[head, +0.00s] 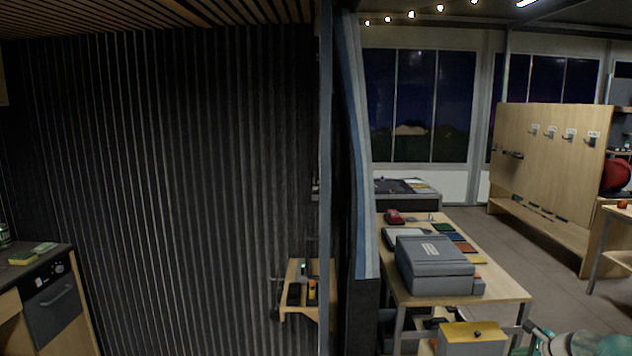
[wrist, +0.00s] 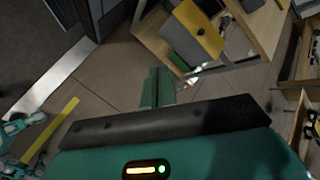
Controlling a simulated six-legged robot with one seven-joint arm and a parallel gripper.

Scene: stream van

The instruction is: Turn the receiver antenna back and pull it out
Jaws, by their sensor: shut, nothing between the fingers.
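A small wooden shelf (head: 286,309) is fixed low on the dark ribbed wall, left of the partition. A small dark device with a green light (head: 303,268) stands on it and may be the receiver. I cannot make out its antenna for certain at this size. My gripper (wrist: 157,88) shows teal fingers together in the wrist view, shut and empty, above the tiled floor. The shelf is not in the wrist view. In the head view, part of my teal arm shows at the bottom right, well to the right of the shelf.
A wooden table (head: 508,291) with a grey case (head: 433,265) stands right of the partition (head: 325,150). A yellow-topped box (head: 472,339) is below it. A cabinet with a dark oven (head: 56,305) is at left. Open floor (head: 540,240) lies between table and pegboard (head: 548,170).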

